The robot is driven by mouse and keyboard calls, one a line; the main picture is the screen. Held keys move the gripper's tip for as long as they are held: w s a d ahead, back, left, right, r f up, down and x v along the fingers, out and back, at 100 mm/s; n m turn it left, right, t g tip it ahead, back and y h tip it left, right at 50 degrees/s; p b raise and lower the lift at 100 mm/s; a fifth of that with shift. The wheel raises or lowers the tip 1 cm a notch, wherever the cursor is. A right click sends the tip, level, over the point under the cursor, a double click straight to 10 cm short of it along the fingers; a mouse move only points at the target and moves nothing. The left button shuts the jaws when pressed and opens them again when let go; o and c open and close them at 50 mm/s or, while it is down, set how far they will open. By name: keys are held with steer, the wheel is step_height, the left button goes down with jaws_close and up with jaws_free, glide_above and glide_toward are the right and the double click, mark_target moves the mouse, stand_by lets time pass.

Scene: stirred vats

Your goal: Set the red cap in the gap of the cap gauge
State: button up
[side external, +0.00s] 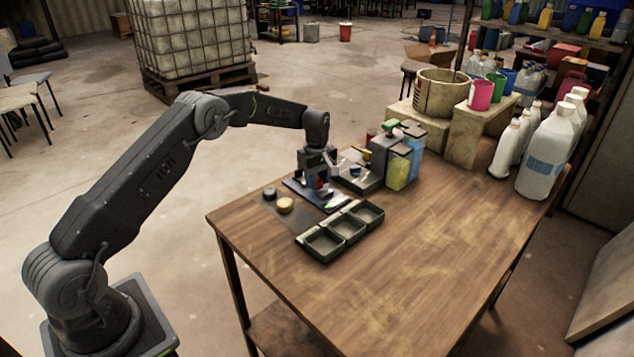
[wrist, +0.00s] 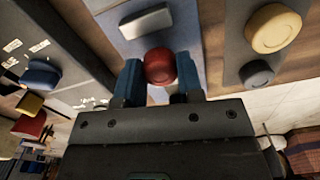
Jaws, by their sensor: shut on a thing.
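The red cap (wrist: 160,66) is between the two blue fingers of my gripper (wrist: 159,75) in the wrist view. In the side view my gripper (side external: 318,186) points down over the dark blue plate, and a little red shows between its fingers. The cap gauge (wrist: 118,40) appears as a blue-grey plate with a pale raised block (wrist: 146,22); it also shows in the side view (side external: 333,205). The red cap appears over the plate, beside that block. My gripper hides the near part of the plate, and I cannot tell whether the cap touches it.
A yellow cap (wrist: 272,28) and a grey cap (wrist: 257,74) lie on a grey mat beside the gauge. A three-compartment tray (side external: 347,229) stands in front. A grey holder (side external: 359,180) and coloured containers (side external: 398,168) stand behind. The table's right front is clear.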

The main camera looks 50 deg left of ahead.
steer(key=shift+f, duration=0.6)
steer(key=shift+f, duration=0.1)
steer(key=o, duration=0.9)
